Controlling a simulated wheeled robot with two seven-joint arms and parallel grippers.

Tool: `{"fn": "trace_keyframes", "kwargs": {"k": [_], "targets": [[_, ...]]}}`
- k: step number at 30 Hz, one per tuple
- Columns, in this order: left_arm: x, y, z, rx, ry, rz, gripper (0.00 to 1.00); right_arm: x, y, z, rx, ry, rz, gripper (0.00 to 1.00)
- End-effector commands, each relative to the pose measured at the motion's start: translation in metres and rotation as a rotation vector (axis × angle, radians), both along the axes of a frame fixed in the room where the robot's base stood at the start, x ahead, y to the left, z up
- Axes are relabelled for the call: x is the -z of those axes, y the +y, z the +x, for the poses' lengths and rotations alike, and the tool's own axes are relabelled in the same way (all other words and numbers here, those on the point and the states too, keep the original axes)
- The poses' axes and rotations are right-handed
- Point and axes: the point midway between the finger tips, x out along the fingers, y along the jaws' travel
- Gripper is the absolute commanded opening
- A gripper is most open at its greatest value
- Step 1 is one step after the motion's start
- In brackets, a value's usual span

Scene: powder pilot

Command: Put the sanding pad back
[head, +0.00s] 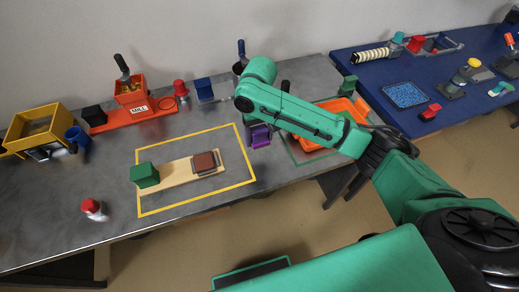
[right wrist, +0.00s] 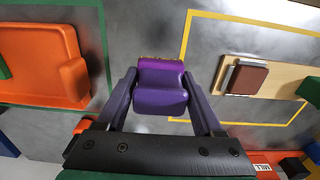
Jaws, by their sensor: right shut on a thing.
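A purple block with a rough brownish edge (right wrist: 160,90), which looks like the sanding pad, is between the fingers of my right gripper (right wrist: 161,76). The fingers are shut on its two sides. In the head view the purple block (head: 260,136) is between the yellow outline and the orange tray. I cannot tell whether it touches the grey table (head: 215,120). A wooden board (head: 178,174) lies inside the yellow outline (head: 247,163), with a green block (head: 145,175) on its left end and a brown block on a grey plate (head: 205,161) on its right. My left gripper is not in view.
An orange tray (right wrist: 45,85) lies inside a green outline, partly hidden by my right arm in the head view (head: 305,145). A blue table is at right.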

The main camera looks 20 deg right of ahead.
Motion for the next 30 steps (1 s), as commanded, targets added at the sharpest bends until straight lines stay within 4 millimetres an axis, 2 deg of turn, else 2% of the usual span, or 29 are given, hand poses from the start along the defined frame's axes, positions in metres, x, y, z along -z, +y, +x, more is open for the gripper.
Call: {"fn": "trace_keyframes", "kwargs": {"k": [1,7,12,21,22,24,30], "targets": [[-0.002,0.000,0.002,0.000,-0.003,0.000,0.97,0.012,-0.001,0.000,0.002,0.002,-0.002,0.00],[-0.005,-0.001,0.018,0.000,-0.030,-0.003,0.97,0.047,0.000,0.000,0.000,0.001,-0.001,0.00],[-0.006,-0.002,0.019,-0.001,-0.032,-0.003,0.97,0.075,0.000,0.000,0.001,-0.002,-0.001,0.00],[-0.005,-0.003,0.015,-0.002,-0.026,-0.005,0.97,0.078,0.000,0.000,0.001,-0.002,0.000,0.00],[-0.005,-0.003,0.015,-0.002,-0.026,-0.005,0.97,0.079,0.000,0.000,0.001,-0.001,0.000,0.72],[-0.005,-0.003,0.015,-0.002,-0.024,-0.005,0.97,0.078,0.000,0.000,0.000,-0.002,0.000,0.99],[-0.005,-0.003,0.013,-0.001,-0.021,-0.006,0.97,0.078,0.000,0.000,0.001,-0.002,0.000,0.99]]}}
